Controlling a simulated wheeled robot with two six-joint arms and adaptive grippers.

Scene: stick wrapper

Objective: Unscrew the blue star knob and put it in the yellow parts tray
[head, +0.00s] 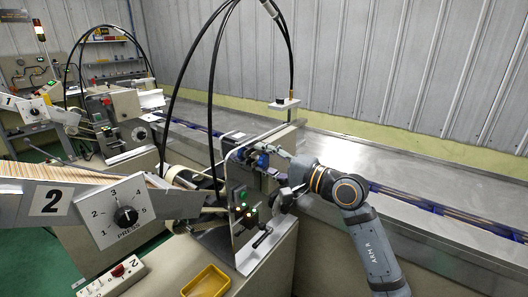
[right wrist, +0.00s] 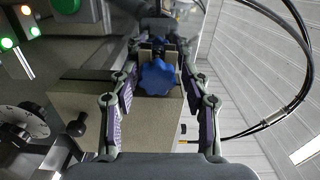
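The blue star knob (right wrist: 158,78) sits on the machine, in the middle of the right wrist view, in front of a pale block. My right gripper (right wrist: 159,62) is open, with one finger on each side of the knob. Narrow gaps seem to show between the fingers and the knob. In the head view my right gripper (head: 264,155) is at the upright metal plate of the machine and largely hides the knob. The yellow parts tray (head: 206,281) lies at the bottom, left of the machine's front plate, and looks empty. My left gripper is not in view.
The metal plate (head: 240,190) carries lit buttons and a black lever (head: 262,238). Black cables (head: 212,80) arch above the machine. A press dial box (head: 124,212) and a small switch box (head: 112,278) stand left of the tray. A long steel conveyor (head: 420,190) runs behind my right arm.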

